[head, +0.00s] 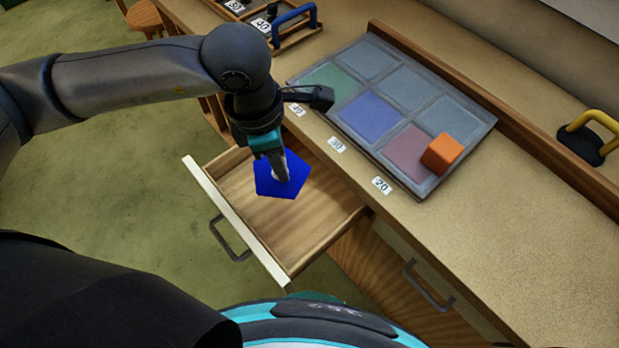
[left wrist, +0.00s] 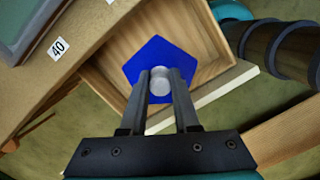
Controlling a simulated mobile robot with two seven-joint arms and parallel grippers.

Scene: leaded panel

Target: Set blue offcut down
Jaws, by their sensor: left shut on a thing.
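The blue offcut (head: 282,176) is a flat, five-sided blue piece with a pale round knob on it. My left gripper (head: 279,165) is shut on the knob, over the open drawer (head: 310,225). In the left wrist view the fingers (left wrist: 160,85) close on both sides of the pale knob, with the blue offcut (left wrist: 158,52) spread out beyond them. I cannot tell whether the offcut touches the drawer floor or hangs above it. The rest of the drawer looks empty. My right gripper is not in view.
The leaded panel (head: 408,92) lies on the bench with green, blue and pinkish panes; an orange block (head: 442,153) sits at its near right corner. Number labels (head: 337,145) line the bench edge. A yellow-handled tool (head: 592,138) stands at right, a blue-handled rack (head: 293,25) at the back.

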